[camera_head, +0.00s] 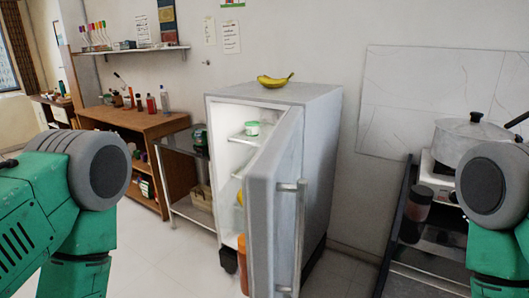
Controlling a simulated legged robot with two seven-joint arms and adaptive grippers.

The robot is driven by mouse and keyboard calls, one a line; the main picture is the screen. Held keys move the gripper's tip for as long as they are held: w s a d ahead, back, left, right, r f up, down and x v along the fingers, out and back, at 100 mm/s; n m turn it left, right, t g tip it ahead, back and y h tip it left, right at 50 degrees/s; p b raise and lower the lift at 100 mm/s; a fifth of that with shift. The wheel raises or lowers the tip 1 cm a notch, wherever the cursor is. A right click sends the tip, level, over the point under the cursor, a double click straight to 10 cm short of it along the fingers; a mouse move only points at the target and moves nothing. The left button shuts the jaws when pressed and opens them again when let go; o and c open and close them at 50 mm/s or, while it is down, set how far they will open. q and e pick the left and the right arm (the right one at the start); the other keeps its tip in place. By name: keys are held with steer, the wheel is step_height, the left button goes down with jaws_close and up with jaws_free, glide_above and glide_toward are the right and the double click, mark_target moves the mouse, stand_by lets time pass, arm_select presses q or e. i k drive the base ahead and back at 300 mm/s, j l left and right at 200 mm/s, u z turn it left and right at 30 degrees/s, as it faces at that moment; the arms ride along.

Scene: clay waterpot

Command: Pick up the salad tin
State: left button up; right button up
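A small white tin with a green lid or band (252,128), which looks like the salad tin, stands on the upper shelf inside the fridge (327,150). The fridge door (272,215) is partly open and hides the right part of the interior. Parts of my green arms show at the left and right edges of the view. Neither of my grippers is in view, and nothing touches the tin.
Bananas (275,80) lie on top of the fridge. An orange container (242,262) is low in the fridge behind the door. A wooden cabinet with bottles (151,103) stands left. A stove with a pot (465,137) stands right. Floor is clear in front at left.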

mark_target(197, 132)
steer(key=i+j+z, duration=0.15)
steer(key=j, duration=0.5)
steer(key=i+j+z, duration=0.1)
steer(key=j, duration=0.55)
steer(key=i+j+z, duration=0.15)
steer(key=j, duration=0.5)
steer(key=i+j+z, duration=0.15)
steer(key=j, duration=0.5)
steer(key=k, duration=0.05)
